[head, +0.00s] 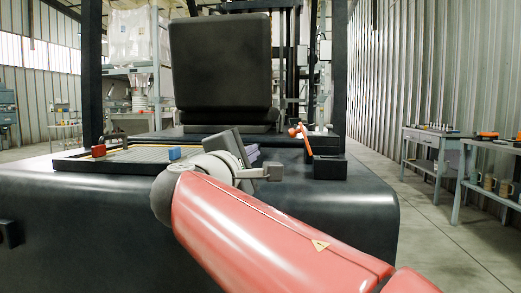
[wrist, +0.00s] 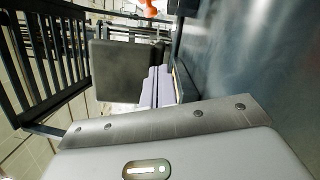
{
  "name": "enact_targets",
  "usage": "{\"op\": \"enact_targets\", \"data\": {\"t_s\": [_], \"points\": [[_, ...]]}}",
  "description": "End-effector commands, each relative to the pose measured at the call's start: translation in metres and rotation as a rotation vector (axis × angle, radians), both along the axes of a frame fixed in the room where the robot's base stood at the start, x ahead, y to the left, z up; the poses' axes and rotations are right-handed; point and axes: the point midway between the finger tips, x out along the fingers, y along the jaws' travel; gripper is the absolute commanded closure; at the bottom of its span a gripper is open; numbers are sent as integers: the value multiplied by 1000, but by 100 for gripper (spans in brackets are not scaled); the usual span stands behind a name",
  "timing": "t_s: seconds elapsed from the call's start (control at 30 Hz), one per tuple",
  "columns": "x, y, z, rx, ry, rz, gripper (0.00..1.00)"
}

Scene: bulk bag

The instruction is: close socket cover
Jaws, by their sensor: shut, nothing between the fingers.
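A black socket box (head: 329,167) sits on the dark hood, right of centre in the head view. A thin orange-edged flap (head: 307,140), which looks like its cover, stands up steeply at the box's left side, open. An orange knob (head: 295,131) shows at its upper left. In the wrist view an orange piece (wrist: 148,8), probably this knob, is cut by the top edge. My gripper (head: 254,154) is left of the box and apart from it. Its lilac fingers lie side by side in the wrist view (wrist: 157,86), shut and empty.
A black seat (head: 220,65) rises behind my gripper. A shallow tray (head: 75,163) with red and blue blocks lies left on the hood. Dark posts (head: 92,75) stand at both sides. The hood (head: 110,200) is bare in front. Workbenches (head: 432,138) stand far right.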

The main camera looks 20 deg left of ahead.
Motion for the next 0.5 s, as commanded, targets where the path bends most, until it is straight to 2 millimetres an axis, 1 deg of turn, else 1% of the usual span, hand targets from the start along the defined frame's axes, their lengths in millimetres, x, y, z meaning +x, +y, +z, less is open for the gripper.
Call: {"op": "enact_targets", "data": {"t_s": [0.03,0.1,0.33,0.4,0.5], "points": [[12,0,2,-1,1,-5,100],[28,-1,3,-2,2,-5,100],[76,0,8,-1,1,-5,100],[77,-13,13,1,0,-4,100],[79,-25,17,1,0,-2,100]]}}
